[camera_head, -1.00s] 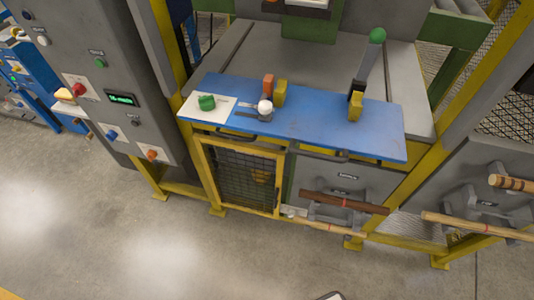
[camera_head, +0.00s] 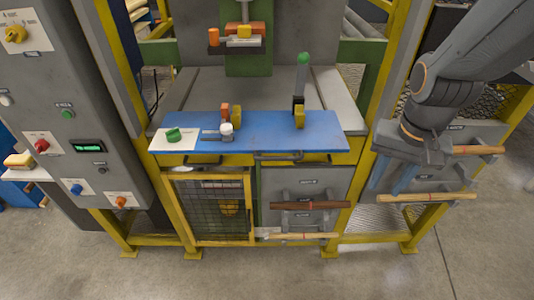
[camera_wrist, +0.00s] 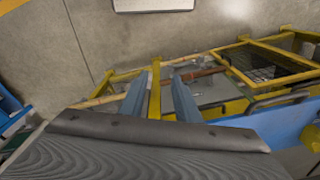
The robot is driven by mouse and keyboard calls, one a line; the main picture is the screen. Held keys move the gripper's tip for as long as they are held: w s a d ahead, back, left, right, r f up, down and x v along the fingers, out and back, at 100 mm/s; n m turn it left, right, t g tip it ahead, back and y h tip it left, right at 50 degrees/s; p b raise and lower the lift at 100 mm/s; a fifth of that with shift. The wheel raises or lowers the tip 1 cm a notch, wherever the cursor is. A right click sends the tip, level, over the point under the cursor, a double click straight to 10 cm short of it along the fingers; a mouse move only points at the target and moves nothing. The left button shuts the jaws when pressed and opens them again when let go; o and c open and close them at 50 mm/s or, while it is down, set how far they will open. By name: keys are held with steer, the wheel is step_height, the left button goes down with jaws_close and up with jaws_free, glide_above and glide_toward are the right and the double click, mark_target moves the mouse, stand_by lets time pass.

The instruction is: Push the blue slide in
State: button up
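The blue slide appears to be the blue board (camera_head: 270,138) across the front of the machine, with a dark handle (camera_head: 279,157) on its front edge. It also shows at the right of the wrist view (camera_wrist: 285,120). My gripper (camera_head: 390,188) hangs to the right of the board in the head view, apart from it. Its two blue-grey fingers stand apart with nothing gripped between them in the wrist view (camera_wrist: 159,80). How far the board sticks out is hard to tell.
On the board are a white plate with a green knob (camera_head: 173,134), a white-topped knob (camera_head: 227,130), yellow and orange blocks and a green-tipped lever (camera_head: 303,62). Below are a mesh door (camera_head: 210,208) and grey drawers (camera_head: 305,185) with wooden bars. The floor in front is clear.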

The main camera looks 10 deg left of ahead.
steer(key=w+a+r+m, duration=0.2)
steer(key=a+m, duration=0.1)
steer(key=a, duration=0.3)
steer(key=w+a+r+m, duration=0.1)
steer(key=w+a+m, duration=0.15)
steer(key=a, duration=0.35)
steer(key=m+t, duration=0.1)
steer(key=m, duration=0.7)
glide_toward(279, 157)
steer(key=shift+y, duration=0.3)
steer(key=shift+w+f+p, duration=0.2)
steer(key=shift+f+p, duration=0.1)
steer(key=shift+f, duration=0.95)
steer(key=shift+w+f+p, duration=0.25)
steer(key=shift+f, duration=1)
steer(key=shift+w+f+p, duration=0.2)
steer(key=shift+f+p, duration=0.1)
steer(key=shift+f, duration=0.95)
steer(key=shift+c, duration=0.4)
